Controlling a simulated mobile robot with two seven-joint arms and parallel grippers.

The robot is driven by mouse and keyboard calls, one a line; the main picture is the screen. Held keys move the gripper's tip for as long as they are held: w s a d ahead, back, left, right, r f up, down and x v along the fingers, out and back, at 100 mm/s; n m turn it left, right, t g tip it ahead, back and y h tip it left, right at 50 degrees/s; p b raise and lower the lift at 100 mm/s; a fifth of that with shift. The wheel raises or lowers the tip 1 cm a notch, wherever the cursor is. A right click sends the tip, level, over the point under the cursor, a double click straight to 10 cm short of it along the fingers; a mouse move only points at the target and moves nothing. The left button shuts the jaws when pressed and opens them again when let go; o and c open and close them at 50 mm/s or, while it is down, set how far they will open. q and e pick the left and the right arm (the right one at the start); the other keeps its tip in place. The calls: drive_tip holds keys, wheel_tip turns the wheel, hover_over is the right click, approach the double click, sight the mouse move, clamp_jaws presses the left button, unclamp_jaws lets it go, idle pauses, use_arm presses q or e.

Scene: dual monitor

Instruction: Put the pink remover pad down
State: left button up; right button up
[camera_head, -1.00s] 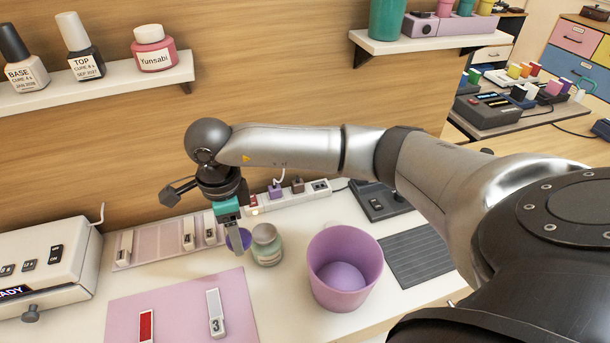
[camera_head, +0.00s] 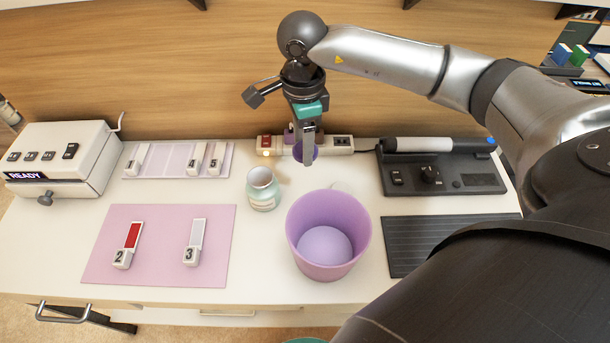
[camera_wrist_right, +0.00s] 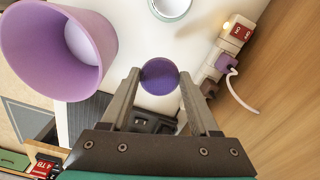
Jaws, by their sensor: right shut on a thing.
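My right gripper (camera_head: 307,157) is shut on a round purple thing (camera_head: 306,152), held above the counter behind the purple bin and right of the glass jar. In the right wrist view the purple thing (camera_wrist_right: 160,76) sits between the two fingertips (camera_wrist_right: 160,78). It looks violet rather than pink, and I cannot tell whether it is the remover pad. The pale green glass jar (camera_head: 263,194) stands with its mouth uncovered. The pink mat (camera_head: 158,268) lies front left on the counter. My left gripper is not in view.
The purple bin (camera_head: 300,238) holds a pale round shape. A power strip (camera_head: 343,145) runs along the wall behind the gripper. A black device (camera_head: 440,174) and a dark ribbed mat (camera_head: 405,245) are at right. White counter (camera_head: 262,235) is clear between pink mat and bin.

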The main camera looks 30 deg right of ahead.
drive_tip(key=b, duration=0.1)
hover_over(304, 192)
wheel_tip(304, 192, down, 8)
drive_tip(key=shift+f, duration=0.6)
wheel_tip(304, 192, down, 3)
drive_tip(key=shift+f+b, duration=0.2)
drive_tip(key=shift+b, duration=0.45)
drive_tip(key=shift+f, duration=0.35)
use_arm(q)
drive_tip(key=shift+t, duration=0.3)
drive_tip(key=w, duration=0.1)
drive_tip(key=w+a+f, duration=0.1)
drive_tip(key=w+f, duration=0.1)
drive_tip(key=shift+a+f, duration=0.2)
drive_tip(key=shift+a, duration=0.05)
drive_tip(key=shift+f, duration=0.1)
use_arm(e)
drive_tip(key=o, duration=0.8)
drive_tip(key=shift+f, duration=0.1)
drive_tip(key=shift+c, duration=0.2)
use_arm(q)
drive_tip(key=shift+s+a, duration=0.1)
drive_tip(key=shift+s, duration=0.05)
use_arm(e)
drive_tip(key=o, duration=0.4)
